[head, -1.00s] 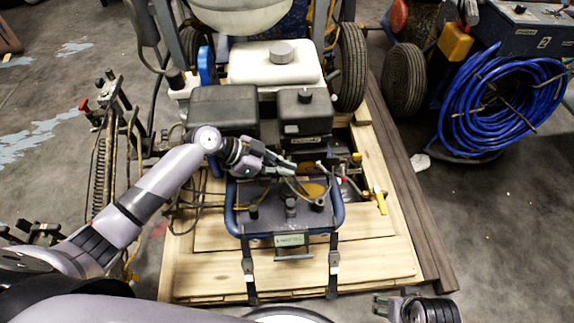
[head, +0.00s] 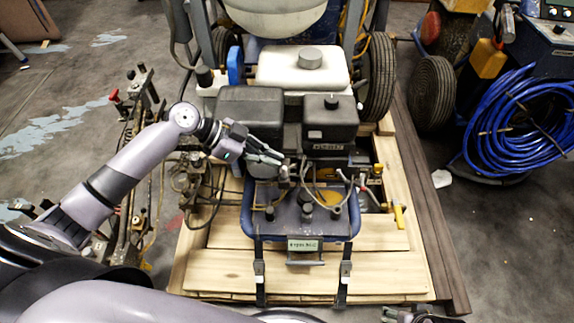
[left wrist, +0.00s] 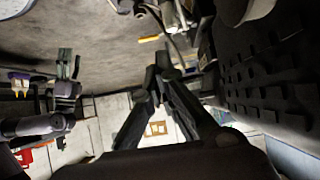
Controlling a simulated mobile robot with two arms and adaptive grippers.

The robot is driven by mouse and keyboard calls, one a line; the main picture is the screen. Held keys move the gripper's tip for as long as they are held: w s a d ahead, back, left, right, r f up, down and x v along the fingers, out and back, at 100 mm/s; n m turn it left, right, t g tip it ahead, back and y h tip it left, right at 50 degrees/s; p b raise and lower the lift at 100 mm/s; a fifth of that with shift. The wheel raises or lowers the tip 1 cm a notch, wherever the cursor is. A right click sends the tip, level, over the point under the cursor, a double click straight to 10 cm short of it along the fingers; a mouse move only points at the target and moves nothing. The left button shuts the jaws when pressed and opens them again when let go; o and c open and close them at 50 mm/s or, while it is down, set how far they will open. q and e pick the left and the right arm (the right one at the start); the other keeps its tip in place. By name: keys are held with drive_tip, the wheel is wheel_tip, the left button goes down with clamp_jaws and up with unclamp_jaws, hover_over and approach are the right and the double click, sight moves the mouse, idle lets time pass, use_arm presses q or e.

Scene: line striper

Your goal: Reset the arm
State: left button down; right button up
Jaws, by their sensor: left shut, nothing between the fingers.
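My left arm reaches in from the left in the head view. My left gripper (head: 268,156) is in front of the line striper's engine (head: 310,125), above the rear of the blue-framed panel (head: 300,215). Its fingers are shut and empty. In the left wrist view the closed fingers (left wrist: 163,65) meet at their tips, with a dark ribbed surface close on the right. Whether the gripper touches the machine cannot be told. Part of my right arm's end (head: 408,316) shows at the bottom edge of the head view; its fingers are mostly cut off.
The striper stands on a wooden pallet (head: 390,270). A yellow-handled valve (head: 399,215) is at the panel's right. A coil of blue hose (head: 520,125) hangs on another machine at the right. Fittings and a spring stand at the left. Grey floor (head: 500,240) is clear at lower right.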

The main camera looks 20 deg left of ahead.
use_arm(q)
drive_tip(key=shift+v, duration=0.8)
